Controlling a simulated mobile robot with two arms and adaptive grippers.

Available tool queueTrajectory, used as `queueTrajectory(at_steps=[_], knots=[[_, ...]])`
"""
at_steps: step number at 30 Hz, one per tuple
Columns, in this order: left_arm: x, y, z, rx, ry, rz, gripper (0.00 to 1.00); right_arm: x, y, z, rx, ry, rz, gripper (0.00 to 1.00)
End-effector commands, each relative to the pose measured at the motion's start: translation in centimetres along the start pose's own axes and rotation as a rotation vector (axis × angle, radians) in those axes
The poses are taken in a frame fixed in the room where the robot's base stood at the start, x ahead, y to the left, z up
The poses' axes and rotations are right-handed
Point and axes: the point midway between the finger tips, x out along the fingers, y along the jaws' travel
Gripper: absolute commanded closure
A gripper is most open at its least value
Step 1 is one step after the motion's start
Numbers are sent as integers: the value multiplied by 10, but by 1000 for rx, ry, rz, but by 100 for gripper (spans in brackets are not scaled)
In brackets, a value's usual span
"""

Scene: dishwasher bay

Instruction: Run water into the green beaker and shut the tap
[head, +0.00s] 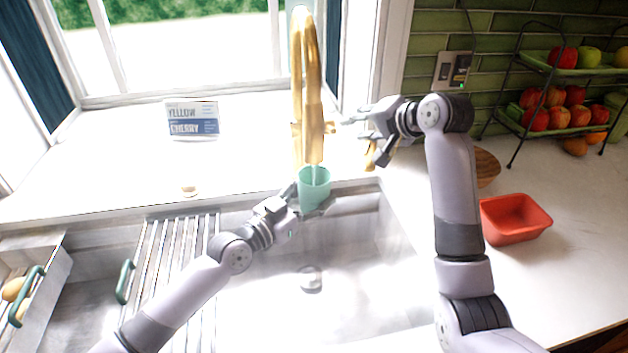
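The green beaker (314,190) stands upright under the gold tap (308,90), over the back edge of the sink. My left gripper (306,203) is around the beaker, with a finger showing on each side, and holds it. A thin pale streak, which looks like running water, drops from the spout into the beaker; the water level inside is not clear. My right gripper (366,136) is to the right of the tap with its fingers spread. A gold piece (370,155), perhaps the tap's lever, shows beside its lower finger; I cannot tell whether they touch.
The sink (370,240) lies below, with a drying rack (170,260) on its left. A sign (192,120) stands on the sill. A red tub (514,218), a wooden bowl (487,166) and a tiered fruit stand (508,115) are on the right counter.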

Motion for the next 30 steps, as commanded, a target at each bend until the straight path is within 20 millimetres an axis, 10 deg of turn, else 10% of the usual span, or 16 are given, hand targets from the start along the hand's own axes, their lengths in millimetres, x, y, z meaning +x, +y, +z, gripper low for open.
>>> queueTrajectory(at_steps=[18, 30], knots=[[-74, -1, 0, 1, 0, 0, 77, 0, 0, 0, 0, 0, 0, 67], [-74, -1, 0, 0, 1, 0, 77, -3, -11, -3, -72, 12, 13, 78]])
